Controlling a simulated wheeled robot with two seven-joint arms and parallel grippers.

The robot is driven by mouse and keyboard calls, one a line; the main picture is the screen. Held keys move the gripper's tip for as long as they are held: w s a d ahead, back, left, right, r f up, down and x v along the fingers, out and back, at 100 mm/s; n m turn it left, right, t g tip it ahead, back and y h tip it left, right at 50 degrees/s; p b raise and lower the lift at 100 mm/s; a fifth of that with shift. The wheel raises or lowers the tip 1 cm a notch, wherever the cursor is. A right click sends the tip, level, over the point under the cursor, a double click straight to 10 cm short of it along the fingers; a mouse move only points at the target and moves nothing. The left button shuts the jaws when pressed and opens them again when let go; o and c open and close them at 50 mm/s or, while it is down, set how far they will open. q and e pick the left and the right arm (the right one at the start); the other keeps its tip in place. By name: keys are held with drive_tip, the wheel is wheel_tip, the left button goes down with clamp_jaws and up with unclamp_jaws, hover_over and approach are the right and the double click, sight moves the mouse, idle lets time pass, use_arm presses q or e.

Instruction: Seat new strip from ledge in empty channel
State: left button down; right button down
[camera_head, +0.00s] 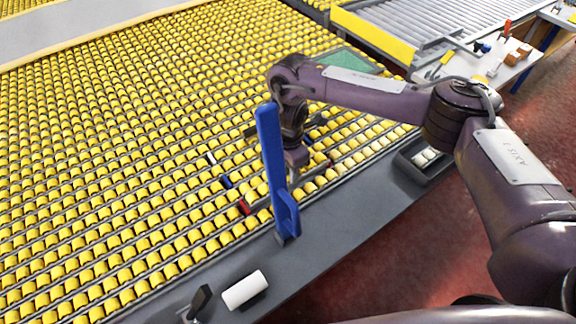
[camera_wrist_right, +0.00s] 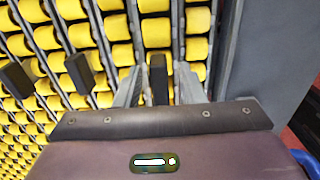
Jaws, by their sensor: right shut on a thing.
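My right gripper (camera_head: 297,168) is low over the yellow roller bed, by its near edge, partly hidden behind a tall blue piece. In the right wrist view, its two grey fingers (camera_wrist_right: 157,88) are closed on a narrow dark strip (camera_wrist_right: 158,72) that lies among the rollers there. I cannot tell whether the strip is seated or just above the bed. The grey ledge (camera_head: 345,214) runs along the bed's near side. The empty channel cannot be made out clearly; my arm and the blue piece hide part of that area. My left gripper is not in view.
The tall blue piece (camera_head: 270,150) stands at the ledge beside my gripper. A small tray (camera_head: 425,159) with white pieces is to the right. Dark blocks (camera_wrist_right: 78,72) sit among the rollers.

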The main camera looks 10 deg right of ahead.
drive_tip(key=shift+f+b, duration=0.8)
drive_tip(key=shift+f, duration=0.6)
drive_tip(key=c, duration=0.9)
unclamp_jaws()
drive_tip(key=shift+r, duration=0.1)
drive_tip(key=shift+o, duration=0.2)
wheel_tip(320, 180, up, 8)
drive_tip(key=shift+f+p, duration=0.1)
drive_tip(key=shift+p, duration=0.45)
drive_tip(key=shift+f, duration=0.1)
